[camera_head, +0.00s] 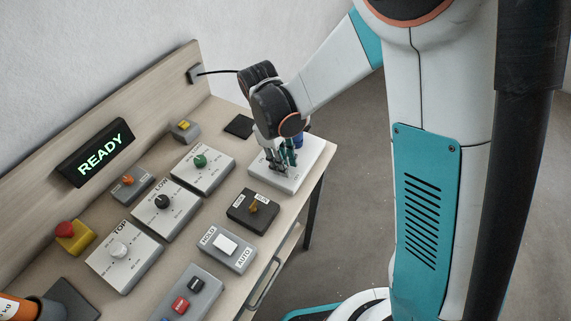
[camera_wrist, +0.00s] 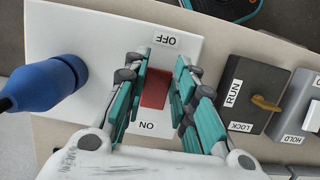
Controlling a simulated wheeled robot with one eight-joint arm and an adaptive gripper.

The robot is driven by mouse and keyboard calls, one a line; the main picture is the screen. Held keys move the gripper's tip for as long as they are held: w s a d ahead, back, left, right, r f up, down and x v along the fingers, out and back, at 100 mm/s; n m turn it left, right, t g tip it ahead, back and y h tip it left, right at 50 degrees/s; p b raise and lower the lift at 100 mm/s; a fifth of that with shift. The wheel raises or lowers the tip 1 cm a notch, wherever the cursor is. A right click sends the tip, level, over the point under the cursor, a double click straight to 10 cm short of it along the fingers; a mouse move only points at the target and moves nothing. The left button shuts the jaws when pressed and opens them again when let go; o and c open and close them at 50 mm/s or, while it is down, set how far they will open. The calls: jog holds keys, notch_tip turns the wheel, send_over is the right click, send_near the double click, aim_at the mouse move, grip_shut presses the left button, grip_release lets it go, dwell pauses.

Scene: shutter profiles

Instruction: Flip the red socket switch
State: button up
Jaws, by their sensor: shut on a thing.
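The red socket switch (camera_wrist: 157,88) is a red rocker on a white socket panel (camera_wrist: 80,28), between an OFF label and an ON label in the wrist view. My gripper (camera_wrist: 162,68) is over it, with one teal finger on each side, closed on the rocker. The fingers hide part of its sides. A blue plug (camera_wrist: 45,84) sits at the left of the same panel. In the head view my gripper (camera_head: 281,165) reaches down onto the white panel (camera_head: 311,159) at the bench's far right end, and the switch is hidden there.
A dark box with a yellow key (camera_head: 252,208) and RUN and LOCK labels stands close beside the panel. A HOLD/AUTO switch box (camera_head: 227,247) and several white dial panels cover the bench. A display (camera_head: 95,152) reads READY near the backboard.

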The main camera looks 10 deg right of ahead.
jog(key=shift+w+a+g+h, duration=0.15)
jog(key=shift+g+h, duration=0.25)
jog(key=shift+h, duration=0.2)
jog(key=o, duration=1.1)
jog(key=shift+c, duration=0.2)
jog(key=v, duration=1.2)
